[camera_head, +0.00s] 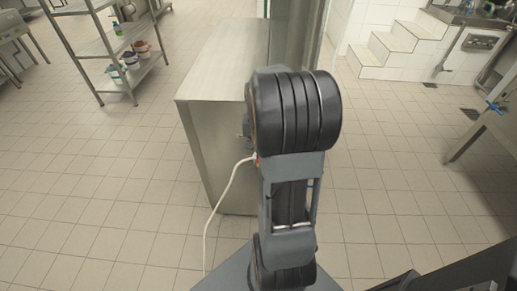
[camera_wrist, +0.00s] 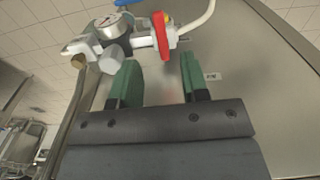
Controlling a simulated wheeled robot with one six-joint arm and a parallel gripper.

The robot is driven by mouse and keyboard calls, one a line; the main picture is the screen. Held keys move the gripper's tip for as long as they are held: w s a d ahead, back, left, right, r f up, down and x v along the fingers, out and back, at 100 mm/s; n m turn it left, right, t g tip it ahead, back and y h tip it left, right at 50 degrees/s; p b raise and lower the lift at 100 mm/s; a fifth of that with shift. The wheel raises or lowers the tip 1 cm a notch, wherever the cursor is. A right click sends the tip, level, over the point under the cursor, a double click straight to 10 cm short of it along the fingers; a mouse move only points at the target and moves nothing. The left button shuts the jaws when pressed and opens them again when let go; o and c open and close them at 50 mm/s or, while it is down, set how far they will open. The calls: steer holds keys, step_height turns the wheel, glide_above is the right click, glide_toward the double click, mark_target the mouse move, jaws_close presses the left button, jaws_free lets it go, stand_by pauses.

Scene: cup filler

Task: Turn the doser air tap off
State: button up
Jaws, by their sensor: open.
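In the wrist view, an air fitting with a round pressure gauge (camera_wrist: 110,27) is mounted by a steel panel. A red lever (camera_wrist: 161,36) stands out at its right side, roughly upright in the picture. Part of a blue handle (camera_wrist: 127,2) is cut off by the top edge. I cannot tell for sure which handle belongs to the doser air tap. My gripper (camera_wrist: 158,62) has two green fingers, spread apart with nothing between them. The red lever appears just beyond the gap, apart from the fingertips. In the head view my arm hides the gripper and most of the fitting.
A steel cabinet (camera_head: 215,60) stands ahead, with a white hose (camera_head: 222,195) hanging down its near side. A shelf rack (camera_head: 100,45) stands at the left. A steel table (camera_head: 485,125) is at the right. Tiled floor (camera_head: 95,200) is clear at the left.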

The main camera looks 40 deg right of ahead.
step_height(320, 180, up, 7)
steer(key=shift+p, duration=0.35)
steer(key=shift+f, duration=0.1)
stand_by(0.4)
